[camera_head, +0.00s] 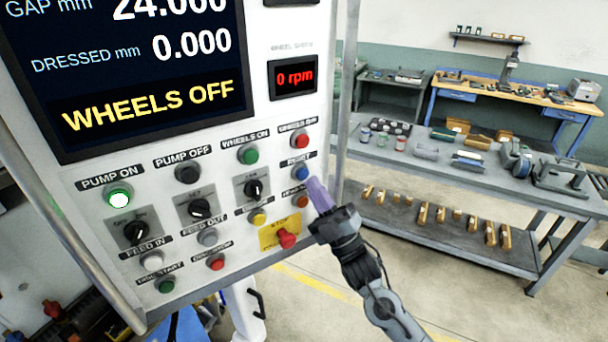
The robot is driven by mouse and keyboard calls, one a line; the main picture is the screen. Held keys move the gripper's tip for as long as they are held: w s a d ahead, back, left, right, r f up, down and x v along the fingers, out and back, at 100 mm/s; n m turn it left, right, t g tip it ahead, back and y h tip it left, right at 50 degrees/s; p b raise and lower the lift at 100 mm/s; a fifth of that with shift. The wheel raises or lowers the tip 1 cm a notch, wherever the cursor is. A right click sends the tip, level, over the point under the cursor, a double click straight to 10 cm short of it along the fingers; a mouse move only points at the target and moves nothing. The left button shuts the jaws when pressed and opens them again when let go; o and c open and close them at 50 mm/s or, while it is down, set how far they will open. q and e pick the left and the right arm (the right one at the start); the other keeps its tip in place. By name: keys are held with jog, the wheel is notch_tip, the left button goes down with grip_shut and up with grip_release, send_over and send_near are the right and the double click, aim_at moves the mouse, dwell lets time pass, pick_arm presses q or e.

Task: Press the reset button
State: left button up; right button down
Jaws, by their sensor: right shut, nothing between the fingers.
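The reset button (300,170) is a blue round button on the right side of the white control panel (130,172), below a label that reads RESET. My right gripper (316,186) comes in from the lower right. Its purple fingers are shut and empty, and their tips are just right of and below the blue button. I cannot tell whether they touch the panel. The button is fully visible. My left gripper is not in view.
The screen (150,97) reads WHEELS OFF. A metal rail (345,95) runs along the panel's right edge. A grey workbench (450,165) stands behind.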

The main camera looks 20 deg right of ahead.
jog(key=shift+s+d+p, duration=0.2)
jog(key=shift+s, duration=0.6)
jog(key=shift+s+d+p, duration=0.25)
jog(key=shift+s, duration=0.5)
jog(key=shift+s+d+p, duration=0.2)
jog(key=shift+s, duration=0.6)
jog(key=s+f+m+g+h+p, duration=0.45)
jog(key=s+f+m, duration=0.2)
jog(key=f, duration=0.35)
jog(key=s+f+m+g+h+p, duration=0.35)
jog(key=s+f+m+h, duration=0.2)
jog(key=s+f, duration=0.3)
jog(key=s+d+f+m+g+h, duration=0.1)
jog(key=s+f+g, duration=0.2)
jog(key=s+g, duration=0.3)
jog(key=s+d+f+m+g+h, duration=0.1)
jog(key=s+f+g, duration=0.3)
jog(key=s, duration=0.6)
jog(key=shift+d+m+g+p, duration=0.3)
jog(key=shift+d+m+g, duration=0.45)
jog(key=shift+g, duration=0.35)
jog(key=shift+a, duration=0.1)
